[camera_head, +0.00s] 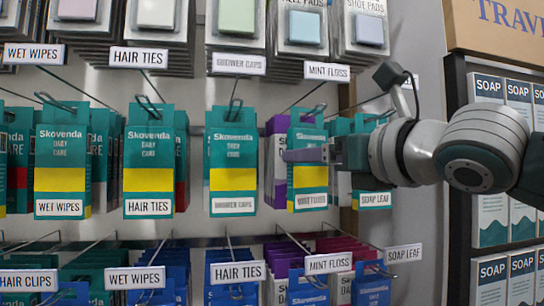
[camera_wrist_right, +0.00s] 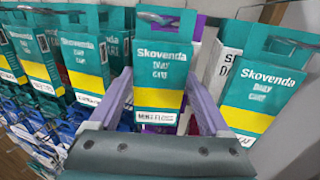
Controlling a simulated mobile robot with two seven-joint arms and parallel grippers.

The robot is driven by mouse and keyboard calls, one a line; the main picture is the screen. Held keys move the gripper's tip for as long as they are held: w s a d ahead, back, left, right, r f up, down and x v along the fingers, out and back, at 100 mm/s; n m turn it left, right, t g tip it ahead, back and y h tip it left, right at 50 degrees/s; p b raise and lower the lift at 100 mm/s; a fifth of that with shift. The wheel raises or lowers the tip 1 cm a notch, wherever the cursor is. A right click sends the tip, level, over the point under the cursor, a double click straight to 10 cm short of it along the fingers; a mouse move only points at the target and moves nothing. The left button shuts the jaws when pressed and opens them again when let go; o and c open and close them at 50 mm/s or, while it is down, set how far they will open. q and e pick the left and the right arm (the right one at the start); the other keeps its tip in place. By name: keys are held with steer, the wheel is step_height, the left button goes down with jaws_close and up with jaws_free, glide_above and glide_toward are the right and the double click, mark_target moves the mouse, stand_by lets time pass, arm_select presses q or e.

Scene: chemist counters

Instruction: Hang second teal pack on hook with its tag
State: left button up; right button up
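My right gripper (camera_head: 308,155) is shut on a teal pack (camera_head: 307,133) with a yellow band and a white label. In the right wrist view, the label on this teal pack (camera_wrist_right: 160,65) appears to read MINT FLOSS. The pack is upright, with one finger on each side. In the head view, one finger crosses its front and the other is hidden. A wire hook with a MINT FLOSS tag (camera_head: 327,72) is above it. I cannot tell whether the pack's loop is around the hook. A purple pack (camera_head: 276,165) is close behind. My left gripper is out of view.
Similar teal packs hang to the left under SHOWER CAPS (camera_head: 238,64), HAIR TIES (camera_head: 139,57) and WET WIPES tags. Another teal pack (camera_wrist_right: 265,85) is close on the right. Lower tagged hooks hold blue packs. SOAP boxes (camera_head: 490,190) fill the right shelf.

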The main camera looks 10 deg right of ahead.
steer(key=shift+o, duration=1.4)
